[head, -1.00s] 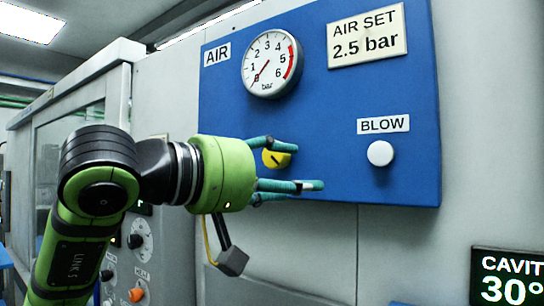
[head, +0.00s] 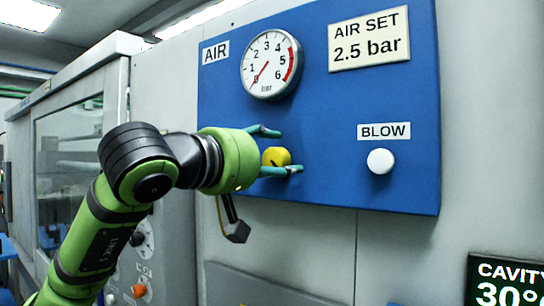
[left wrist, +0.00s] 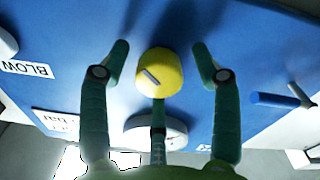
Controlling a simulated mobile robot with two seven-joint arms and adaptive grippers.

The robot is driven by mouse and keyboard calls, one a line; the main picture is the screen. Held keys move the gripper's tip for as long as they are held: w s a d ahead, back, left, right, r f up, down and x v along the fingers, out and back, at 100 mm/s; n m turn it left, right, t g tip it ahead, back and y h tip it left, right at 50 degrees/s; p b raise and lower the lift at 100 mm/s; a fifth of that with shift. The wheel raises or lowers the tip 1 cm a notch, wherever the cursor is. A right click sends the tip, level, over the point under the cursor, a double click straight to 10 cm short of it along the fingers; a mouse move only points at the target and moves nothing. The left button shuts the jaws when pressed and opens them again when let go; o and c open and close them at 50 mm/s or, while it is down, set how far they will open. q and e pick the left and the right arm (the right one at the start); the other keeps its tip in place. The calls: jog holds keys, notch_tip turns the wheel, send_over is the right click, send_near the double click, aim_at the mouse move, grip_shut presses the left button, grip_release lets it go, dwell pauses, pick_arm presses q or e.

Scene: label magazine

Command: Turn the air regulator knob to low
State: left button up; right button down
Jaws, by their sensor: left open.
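The yellow air regulator knob (head: 277,157) sits on the blue panel (head: 330,170) below the pressure gauge (head: 270,64). The gauge needle points near 0. My left gripper (head: 281,151) is open, with its fingers reaching toward the panel around the knob. In the left wrist view, the knob (left wrist: 160,73) with a pale mark on its face lies between the spread fingers (left wrist: 158,62), with gaps on both sides. A third finger lies below the knob in that view. My right gripper is not in view.
A white BLOW button (head: 380,161) is on the panel to the right of the knob. An AIR SET 2.5 bar sign (head: 368,37) is above it. A dark display (head: 507,279) is at the lower right. The panel between knob and button is clear.

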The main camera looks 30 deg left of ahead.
pick_arm(q)
jog(key=c, duration=1.1)
jog(key=shift+c, duration=0.2)
